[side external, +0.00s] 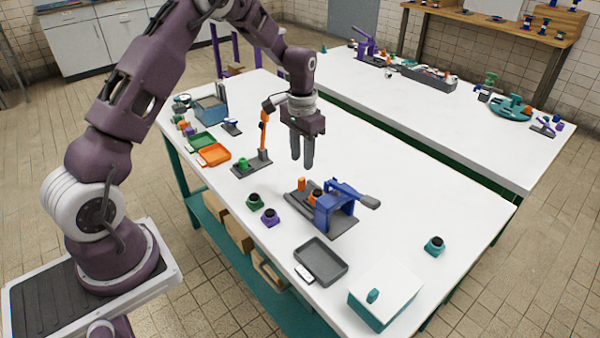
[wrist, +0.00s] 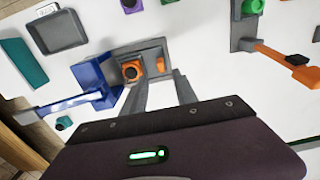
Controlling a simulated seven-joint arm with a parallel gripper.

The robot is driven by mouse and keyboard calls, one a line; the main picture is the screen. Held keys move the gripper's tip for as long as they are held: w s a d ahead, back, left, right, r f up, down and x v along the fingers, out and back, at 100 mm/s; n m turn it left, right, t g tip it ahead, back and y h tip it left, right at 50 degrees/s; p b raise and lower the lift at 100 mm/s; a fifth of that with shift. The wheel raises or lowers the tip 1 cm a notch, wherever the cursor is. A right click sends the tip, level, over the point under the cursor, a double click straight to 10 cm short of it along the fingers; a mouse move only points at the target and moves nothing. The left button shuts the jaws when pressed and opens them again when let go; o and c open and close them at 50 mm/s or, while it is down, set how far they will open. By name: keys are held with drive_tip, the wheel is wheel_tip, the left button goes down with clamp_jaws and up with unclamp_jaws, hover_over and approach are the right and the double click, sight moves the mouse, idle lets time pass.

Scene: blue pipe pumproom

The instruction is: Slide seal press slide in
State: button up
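The seal press (side external: 335,207) is a blue frame with a grey-ended lever, standing on a dark grey base on the white table. Its grey slide (wrist: 147,52) extends out on the side away from the lever. An orange piece with a black top (side external: 317,195) sits on the slide close to the blue frame. An upright orange knob (side external: 302,184) stands at the slide's outer end; it also shows in the wrist view (wrist: 160,65). My gripper (side external: 302,164) points down above the slide, near the knob. Its two fingers are apart and empty, as the wrist view (wrist: 159,78) shows.
An orange-armed stand (side external: 263,140) is behind left of the press. Green (side external: 254,201) and purple (side external: 270,217) pieces lie in front. A grey tray (side external: 320,262) and a white-topped teal box (side external: 385,292) stand near the front. Table right of the press is mostly clear.

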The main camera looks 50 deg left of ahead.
sight(302, 178)
wheel_tip(302, 178, down, 8)
drive_tip(key=shift+a+f, duration=0.1)
drive_tip(key=shift+c, duration=0.4)
clamp_jaws()
idle(1.1)
